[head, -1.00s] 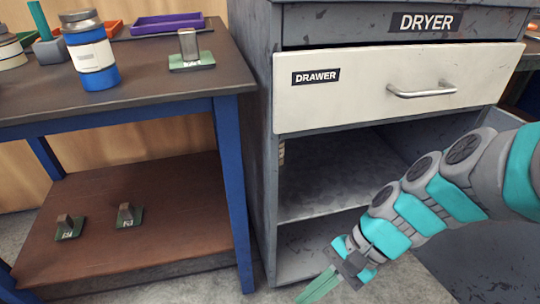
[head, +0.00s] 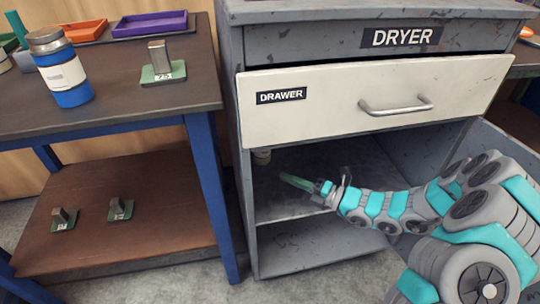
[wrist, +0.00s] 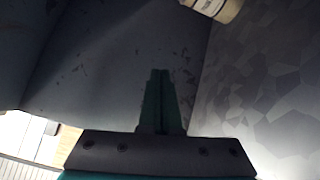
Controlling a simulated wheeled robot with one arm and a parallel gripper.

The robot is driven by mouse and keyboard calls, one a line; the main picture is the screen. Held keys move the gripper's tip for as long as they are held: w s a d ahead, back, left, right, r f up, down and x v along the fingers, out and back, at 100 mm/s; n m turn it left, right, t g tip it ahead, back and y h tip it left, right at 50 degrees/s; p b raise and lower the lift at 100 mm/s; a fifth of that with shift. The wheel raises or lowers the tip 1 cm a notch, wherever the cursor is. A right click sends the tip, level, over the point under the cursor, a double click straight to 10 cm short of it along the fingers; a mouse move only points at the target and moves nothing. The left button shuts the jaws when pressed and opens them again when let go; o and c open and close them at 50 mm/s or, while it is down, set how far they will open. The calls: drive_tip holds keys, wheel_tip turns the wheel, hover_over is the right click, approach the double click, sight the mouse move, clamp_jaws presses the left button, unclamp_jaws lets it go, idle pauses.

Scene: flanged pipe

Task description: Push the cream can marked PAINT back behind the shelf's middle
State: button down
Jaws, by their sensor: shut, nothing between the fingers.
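In the wrist view the can (wrist: 213,8) shows at the top edge, cut off by the frame; part of a dark label is there, too small to read. My gripper (head: 283,178) is shut and empty, reaching leftward into the shelf opening. In the wrist view its dark green fingers (wrist: 160,74) lie together, apart from the can.
The drawer (head: 350,100) with its handle sticks out above the opening. The cabinet's left wall (head: 232,170) borders the shelf. A workbench (head: 150,90) with a blue-and-white jar (head: 62,72) stands to the left. The shelf surface around my gripper looks bare.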

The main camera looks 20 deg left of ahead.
drive_tip(key=w+f+m+t, duration=0.1)
drive_tip(key=w+d+f+m, duration=0.1)
drive_tip(key=f+m, duration=0.1)
drive_tip(key=w+f+m+t+h, duration=0.1)
drive_tip(key=m, duration=0.1)
drive_tip(key=shift+w+d+f+t, duration=0.3)
drive_tip(key=shift+d, duration=0.05)
drive_tip(key=p, duration=0.1)
approach(262, 154)
drive_tip(key=a, duration=0.1)
drive_tip(key=s+a, duration=0.1)
drive_tip(key=a, duration=0.1)
drive_tip(key=s+a, duration=0.1)
drive_tip(key=shift+s+a+r, duration=0.1)
drive_tip(key=shift+a+r, duration=0.15)
drive_tip(key=w, duration=0.1)
drive_tip(key=w+a, duration=0.1)
drive_tip(key=w, duration=0.1)
drive_tip(key=shift+p, duration=0.3)
drive_tip(key=shift+w+a, duration=0.3)
drive_tip(key=shift+w, duration=0.05)
drive_tip(key=shift+w+f, duration=0.1)
drive_tip(key=shift+w+a, duration=0.2)
drive_tip(key=shift+w, duration=0.05)
drive_tip(key=shift+w+a, duration=0.3)
drive_tip(key=shift+w, duration=0.4)
drive_tip(key=shift+w+a, duration=0.35)
drive_tip(key=shift+w, duration=0.3)
drive_tip(key=shift+d, duration=0.1)
